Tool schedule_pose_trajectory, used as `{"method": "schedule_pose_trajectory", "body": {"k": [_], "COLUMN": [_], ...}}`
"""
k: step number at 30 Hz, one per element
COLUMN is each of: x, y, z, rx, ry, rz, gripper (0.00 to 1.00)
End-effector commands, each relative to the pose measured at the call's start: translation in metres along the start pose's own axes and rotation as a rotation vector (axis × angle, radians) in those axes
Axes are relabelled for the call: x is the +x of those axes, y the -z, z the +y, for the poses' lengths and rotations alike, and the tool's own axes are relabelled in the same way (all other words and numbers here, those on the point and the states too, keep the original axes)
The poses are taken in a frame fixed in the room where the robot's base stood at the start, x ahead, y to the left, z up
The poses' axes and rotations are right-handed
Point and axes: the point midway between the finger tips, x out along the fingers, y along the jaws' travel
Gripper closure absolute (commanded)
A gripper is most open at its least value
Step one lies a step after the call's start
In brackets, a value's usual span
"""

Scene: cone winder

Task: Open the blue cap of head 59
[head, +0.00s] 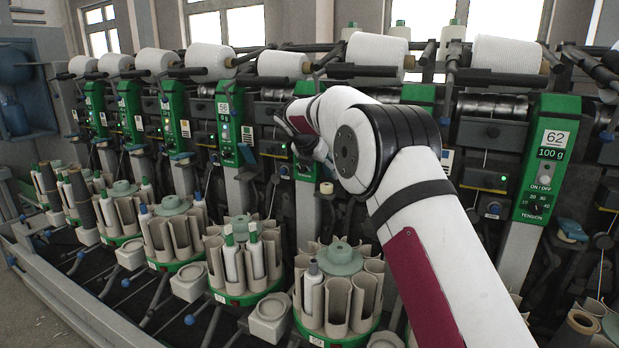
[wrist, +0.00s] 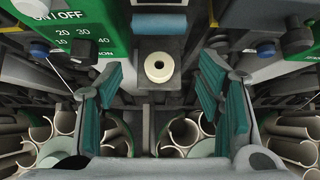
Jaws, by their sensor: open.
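In the wrist view, a blue rounded cap (wrist: 159,23) sits at the top middle, on a grey bracket beside a green panel with an ON/OFF switch and tension dial. No head number can be read on this panel. My gripper (wrist: 162,72) is open and empty, its teal-padded fingers spread to the left and right. The cap appears beyond the fingertips, near the gap's centre line, and I see no contact. In the head view my arm hides the panel between heads 56 and 62, and most of my gripper.
Green panels marked 56 (head: 229,125) and 62 (head: 547,158) stand either side of my arm. White yarn cones (head: 378,50) line the top. Round magazines of beige tubes (head: 338,315) stand below. Blue knobs (wrist: 40,51) flank the gripper in the wrist view.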

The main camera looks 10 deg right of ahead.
Motion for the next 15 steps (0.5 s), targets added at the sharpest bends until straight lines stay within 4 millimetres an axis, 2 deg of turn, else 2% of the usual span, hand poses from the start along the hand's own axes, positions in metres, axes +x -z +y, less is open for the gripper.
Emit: {"method": "schedule_pose_trajectory", "body": {"k": [6, 15], "x": [-0.028, -0.058], "y": [0.027, 0.060], "z": [0.002, 0.001], "rx": [-0.003, -0.003], "ry": [-0.003, -0.001], "rz": [0.000, 0.000], "gripper": [0.39, 0.39]}}
